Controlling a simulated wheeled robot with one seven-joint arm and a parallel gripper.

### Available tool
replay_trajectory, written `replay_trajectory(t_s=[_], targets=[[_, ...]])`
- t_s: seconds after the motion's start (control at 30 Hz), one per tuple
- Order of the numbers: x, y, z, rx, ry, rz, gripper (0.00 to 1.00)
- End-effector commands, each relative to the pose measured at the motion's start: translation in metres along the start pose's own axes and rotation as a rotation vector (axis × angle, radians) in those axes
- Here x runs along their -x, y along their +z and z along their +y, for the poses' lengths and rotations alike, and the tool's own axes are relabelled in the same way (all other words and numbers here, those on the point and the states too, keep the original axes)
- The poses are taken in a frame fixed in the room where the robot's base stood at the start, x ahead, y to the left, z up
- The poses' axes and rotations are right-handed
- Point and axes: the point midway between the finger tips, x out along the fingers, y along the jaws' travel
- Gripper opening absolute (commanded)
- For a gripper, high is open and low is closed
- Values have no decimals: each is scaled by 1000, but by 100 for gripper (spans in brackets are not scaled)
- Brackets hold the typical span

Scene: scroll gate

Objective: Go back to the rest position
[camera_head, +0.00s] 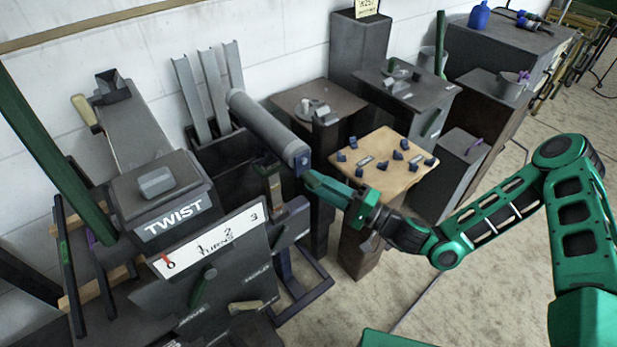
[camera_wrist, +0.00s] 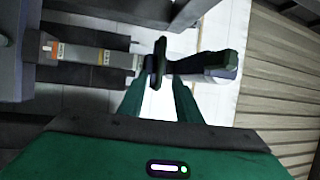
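My gripper (camera_head: 306,180) is at the blue end of a grey roller (camera_head: 265,128) in the head view. In the wrist view its two green fingers (camera_wrist: 160,82) stand apart. A dark, narrow handle-like piece (camera_wrist: 159,60) shows between or just beyond their tips; I cannot tell if they touch it. The roller slants down toward my gripper, above a dark frame. A grey box labelled TWIST (camera_head: 175,222) stands left of it. A white scale marked in turns (camera_head: 215,238) runs below, with a red marker near its left end.
A wooden-topped stand (camera_head: 385,176) with several small blue pieces is close behind my gripper. Grey cabinets (camera_head: 408,88) line the wall. A green post (camera_head: 55,150) slants at left. Bare floor lies around my arm at lower right.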

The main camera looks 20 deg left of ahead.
Motion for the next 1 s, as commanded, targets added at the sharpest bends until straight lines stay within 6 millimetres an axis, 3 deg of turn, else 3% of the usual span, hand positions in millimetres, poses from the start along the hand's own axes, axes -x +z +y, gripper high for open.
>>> replay_trajectory(t_s=[0.67,0.87,1.0], targets=[[5,4,0,22,18,-31,31],[22,22,5,116,115,-184,31],[46,32,13,180,224,-307,31]])
